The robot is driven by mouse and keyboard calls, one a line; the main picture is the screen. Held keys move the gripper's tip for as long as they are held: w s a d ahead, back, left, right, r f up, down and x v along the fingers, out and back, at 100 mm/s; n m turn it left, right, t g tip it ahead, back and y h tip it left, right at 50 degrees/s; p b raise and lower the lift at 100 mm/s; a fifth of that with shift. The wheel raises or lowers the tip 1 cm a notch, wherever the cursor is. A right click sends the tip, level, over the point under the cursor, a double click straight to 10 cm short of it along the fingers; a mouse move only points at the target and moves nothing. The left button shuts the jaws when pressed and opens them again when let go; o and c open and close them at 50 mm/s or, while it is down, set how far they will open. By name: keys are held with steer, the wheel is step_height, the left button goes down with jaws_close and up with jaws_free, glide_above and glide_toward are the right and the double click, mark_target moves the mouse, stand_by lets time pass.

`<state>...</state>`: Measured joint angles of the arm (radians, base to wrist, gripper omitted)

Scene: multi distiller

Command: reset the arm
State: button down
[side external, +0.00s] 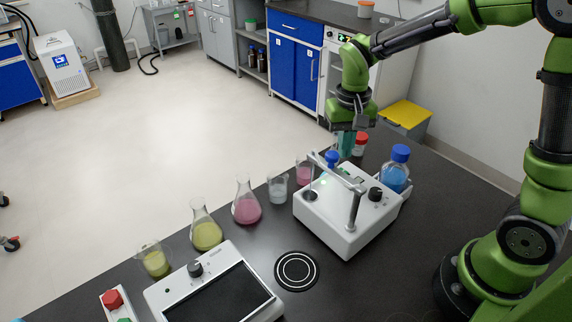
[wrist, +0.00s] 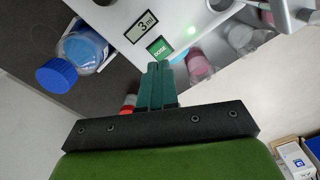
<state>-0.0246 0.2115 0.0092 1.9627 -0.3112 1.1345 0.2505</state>
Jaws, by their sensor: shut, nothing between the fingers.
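My arm is green and black and reaches in from the right in the side view. My gripper (side external: 346,145) points down just behind the white dosing device (side external: 342,238). Its teal fingers are together with nothing between them, as the wrist view also shows (wrist: 157,72). In the wrist view the fingertips appear close to the green DOSE button (wrist: 160,48); I cannot tell whether they touch it. The device's display (wrist: 142,26) reads 3 ml, and a green light (wrist: 199,66) glows beside it.
A blue-capped bottle of blue liquid (side external: 395,177) stands right of the gripper, and a red-capped bottle (side external: 360,142) behind it. Flasks and beakers, including a pink flask (side external: 246,209) and a yellow flask (side external: 206,236), line the bench's far edge.

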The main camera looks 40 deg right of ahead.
steer(key=shift+r, duration=1.05)
steer(key=s+a+r+n+t+y, duration=0.2)
steer(key=s+r+t, duration=0.5)
steer(key=s, duration=0.5)
step_height(320, 180, up, 2)
steer(key=shift+s+r, duration=0.2)
steer(key=shift+s, duration=0.15)
